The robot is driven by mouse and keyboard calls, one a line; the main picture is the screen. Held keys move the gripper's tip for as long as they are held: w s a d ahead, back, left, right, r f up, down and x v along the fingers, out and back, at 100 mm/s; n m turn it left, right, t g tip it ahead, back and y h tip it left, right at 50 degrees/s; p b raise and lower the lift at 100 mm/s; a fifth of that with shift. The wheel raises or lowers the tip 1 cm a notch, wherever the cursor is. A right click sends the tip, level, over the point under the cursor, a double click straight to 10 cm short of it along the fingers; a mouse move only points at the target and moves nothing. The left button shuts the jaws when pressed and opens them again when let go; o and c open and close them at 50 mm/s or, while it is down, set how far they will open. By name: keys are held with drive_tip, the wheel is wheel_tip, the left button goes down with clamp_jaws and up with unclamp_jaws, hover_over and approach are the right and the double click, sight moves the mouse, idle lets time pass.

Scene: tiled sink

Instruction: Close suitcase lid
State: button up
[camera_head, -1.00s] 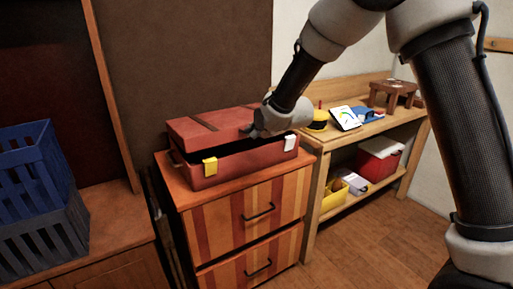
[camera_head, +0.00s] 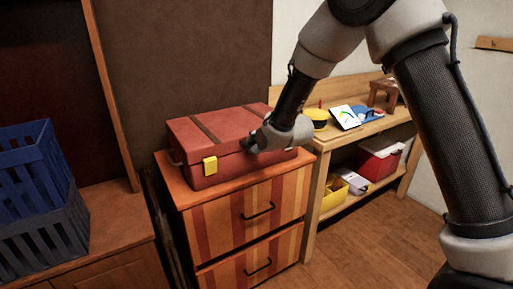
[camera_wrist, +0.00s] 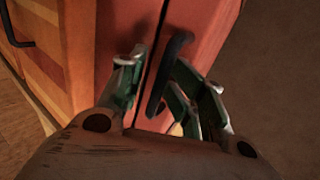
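The red suitcase (camera_head: 205,135) lies on a striped dresser, with two dark straps over its lid and a yellow latch (camera_head: 209,166) on its front. Its lid is down, with only a thin dark seam showing in the head view. My gripper (camera_head: 250,143) is at the lid's front edge, right of the yellow latch. In the wrist view, my gripper's fingers (camera_wrist: 163,90) stand apart, with the suitcase's dark handle (camera_wrist: 172,72) between them or just beyond. Contact cannot be told. The white latch is hidden behind my gripper.
The striped dresser (camera_head: 240,215) has dark drawer handles. A wooden bench (camera_head: 375,128) to the right bears a yellow item, a tablet-like item and a small stool. Blue crates (camera_head: 38,190) stand at left. Open floor (camera_head: 360,235) shows at lower right.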

idle(0.4)
drive_tip(key=v, duration=0.9)
idle(0.5)
